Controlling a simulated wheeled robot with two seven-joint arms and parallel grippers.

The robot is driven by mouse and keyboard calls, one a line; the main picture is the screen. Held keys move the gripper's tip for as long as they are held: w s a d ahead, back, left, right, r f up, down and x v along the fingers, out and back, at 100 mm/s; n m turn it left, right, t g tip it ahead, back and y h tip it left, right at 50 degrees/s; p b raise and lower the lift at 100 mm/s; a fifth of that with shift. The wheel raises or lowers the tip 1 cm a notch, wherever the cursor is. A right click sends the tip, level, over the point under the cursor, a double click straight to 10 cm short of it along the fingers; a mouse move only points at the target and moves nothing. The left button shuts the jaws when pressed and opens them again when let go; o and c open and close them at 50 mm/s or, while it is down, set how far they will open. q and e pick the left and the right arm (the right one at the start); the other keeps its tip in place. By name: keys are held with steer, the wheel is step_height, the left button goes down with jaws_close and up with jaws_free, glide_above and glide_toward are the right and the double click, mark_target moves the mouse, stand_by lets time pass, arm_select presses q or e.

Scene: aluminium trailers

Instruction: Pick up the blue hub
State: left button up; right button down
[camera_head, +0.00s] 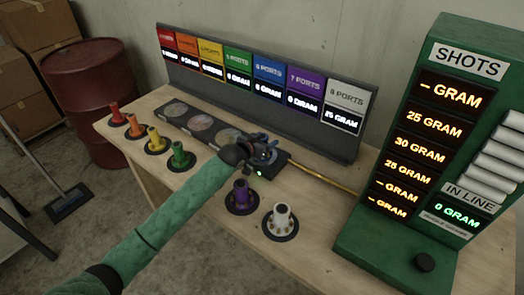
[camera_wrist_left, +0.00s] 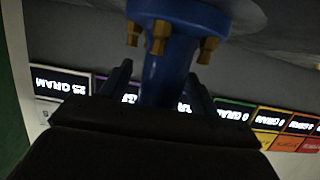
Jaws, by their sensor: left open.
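The blue hub (camera_wrist_left: 165,70) fills the upper middle of the left wrist view, with several brass ports around its wide part. Its narrower blue column stands between the two fingers of my left gripper (camera_wrist_left: 160,88). The fingers are open on either side of it; I cannot tell whether they touch it. In the head view my left gripper (camera_head: 262,151) is over the dark plate at the middle of the table, and it covers most of the hub there. My right gripper is not in view.
Red (camera_head: 116,114), orange (camera_head: 133,126), yellow (camera_head: 155,140) and green (camera_head: 179,156) hubs stand left on the wooden table; purple (camera_head: 240,196) and white (camera_head: 281,218) ones stand nearer. A display board (camera_head: 270,117) runs behind. A green SHOTS box (camera_head: 390,240) stands right.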

arm_select(q)
steer(key=c, duration=1.3)
steer(key=shift+w, duration=0.1)
jaws_close()
steer(key=shift+r, duration=0.1)
